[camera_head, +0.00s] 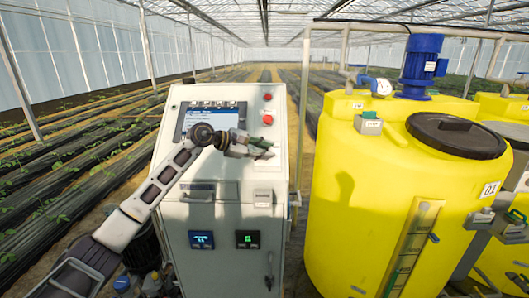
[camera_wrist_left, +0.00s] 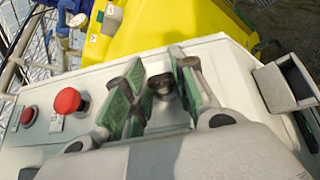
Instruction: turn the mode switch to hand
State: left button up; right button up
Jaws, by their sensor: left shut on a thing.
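The grey control cabinet (camera_head: 230,225) stands upright in the middle of the head view. My left gripper (camera_head: 261,149) reaches across its front panel from the left. In the left wrist view my left gripper (camera_wrist_left: 160,82) has its green finger pads on either side of a small dark knob, the mode switch (camera_wrist_left: 162,85), and is shut on it. The switch is hidden behind the gripper in the head view. Its markings and exact pointing direction cannot be read. My right gripper is not in view.
A red mushroom button (camera_head: 268,119) and a smaller red part (camera_head: 267,97) sit above the gripper on the panel. A screen (camera_head: 214,116) is to its left. Small displays (camera_head: 248,239) are lower down. A yellow tank (camera_head: 355,190) stands close on the right.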

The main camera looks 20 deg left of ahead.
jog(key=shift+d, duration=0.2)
pick_arm(q)
jog(key=shift+m+g, duration=0.3)
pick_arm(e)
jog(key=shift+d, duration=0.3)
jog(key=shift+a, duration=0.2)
pick_arm(q)
jog(key=o, duration=1)
jog(key=shift+v, duration=6)
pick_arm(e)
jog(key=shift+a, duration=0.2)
